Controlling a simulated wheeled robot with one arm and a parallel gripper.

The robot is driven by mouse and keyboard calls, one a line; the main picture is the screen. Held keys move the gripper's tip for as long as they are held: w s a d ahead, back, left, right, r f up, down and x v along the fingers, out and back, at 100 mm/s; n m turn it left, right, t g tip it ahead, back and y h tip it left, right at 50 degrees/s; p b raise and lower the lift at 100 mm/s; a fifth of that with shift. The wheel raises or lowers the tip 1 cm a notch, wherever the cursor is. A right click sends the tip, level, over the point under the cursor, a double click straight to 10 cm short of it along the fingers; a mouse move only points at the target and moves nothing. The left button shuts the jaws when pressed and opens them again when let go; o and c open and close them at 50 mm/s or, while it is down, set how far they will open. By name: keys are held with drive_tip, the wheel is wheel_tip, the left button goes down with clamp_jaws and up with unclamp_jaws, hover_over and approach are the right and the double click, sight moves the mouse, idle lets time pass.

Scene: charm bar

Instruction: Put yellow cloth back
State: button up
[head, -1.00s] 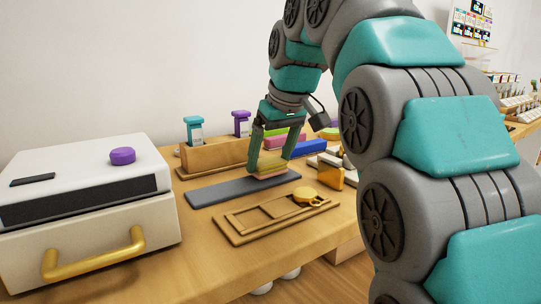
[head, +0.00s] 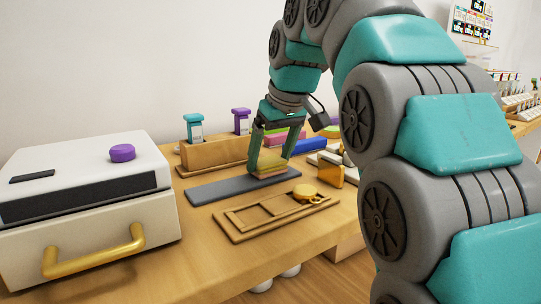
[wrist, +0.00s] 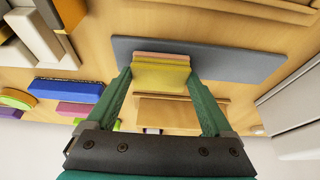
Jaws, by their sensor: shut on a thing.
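My gripper (head: 270,168) is over the right part of the dark grey mat (head: 215,189), with its fingers pointing down. It is shut on the yellow cloth (head: 271,163), a folded flat pad. In the wrist view the yellow cloth (wrist: 160,76) sits between the two green fingers. A thin pink layer (wrist: 160,56) shows along the cloth's edge, toward the mat (wrist: 240,66). The cloth is at or just above the mat; I cannot tell whether it touches.
A wooden tray (head: 236,234) with a round golden piece (head: 304,191) lies in front of the mat. A wooden stand (head: 212,154) holding teal and purple items is behind. A white machine (head: 90,240) stands left. A blue block (head: 311,145) and other blocks crowd the right.

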drive_tip(key=shift+f, duration=0.15)
drive_tip(key=o, duration=1.3)
drive_tip(key=shift+v, duration=0.8)
drive_tip(key=p+v, duration=0.3)
drive_tip(key=v, duration=0.3)
